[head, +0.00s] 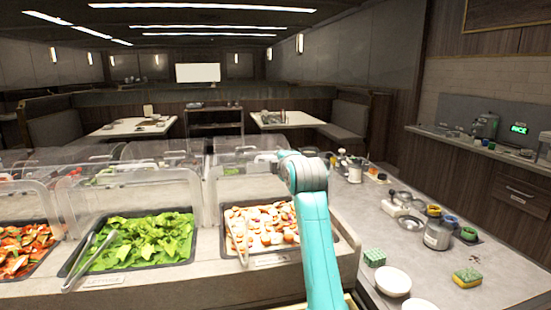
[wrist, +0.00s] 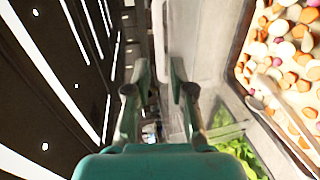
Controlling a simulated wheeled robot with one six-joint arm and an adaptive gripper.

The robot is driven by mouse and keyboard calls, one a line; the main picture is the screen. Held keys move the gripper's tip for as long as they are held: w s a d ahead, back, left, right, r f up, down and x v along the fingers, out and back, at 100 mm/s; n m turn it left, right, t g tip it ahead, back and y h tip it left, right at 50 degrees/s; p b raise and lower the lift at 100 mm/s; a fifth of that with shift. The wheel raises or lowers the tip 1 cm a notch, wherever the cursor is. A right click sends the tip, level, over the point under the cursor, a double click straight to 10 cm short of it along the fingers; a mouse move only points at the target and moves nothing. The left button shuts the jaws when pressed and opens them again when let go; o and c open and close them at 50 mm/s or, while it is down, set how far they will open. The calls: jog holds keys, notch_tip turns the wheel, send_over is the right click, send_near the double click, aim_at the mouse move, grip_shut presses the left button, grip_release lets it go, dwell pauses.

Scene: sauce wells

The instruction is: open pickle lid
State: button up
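I cannot tell which, if any, holds pickles or which lid is the pickle lid. My gripper is to the left of these containers and touches none.
A pan of chopped vegetables (head: 262,228) lies under my arm; it also shows in the wrist view (wrist: 285,75). Left is a lettuce pan (head: 140,240) with tongs and clear guards. White bowls (head: 392,281) and sponges (head: 467,277) sit on the right counter.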

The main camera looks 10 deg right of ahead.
aim_at(275, 157)
jog(key=shift+w+f, duration=0.15)
jog(key=shift+w, duration=0.75)
jog(key=shift+w+f, duration=0.2)
jog(key=shift+w, duration=0.7)
jog(key=shift+w+f, duration=0.15)
jog(key=shift+w, duration=0.75)
grip_shut()
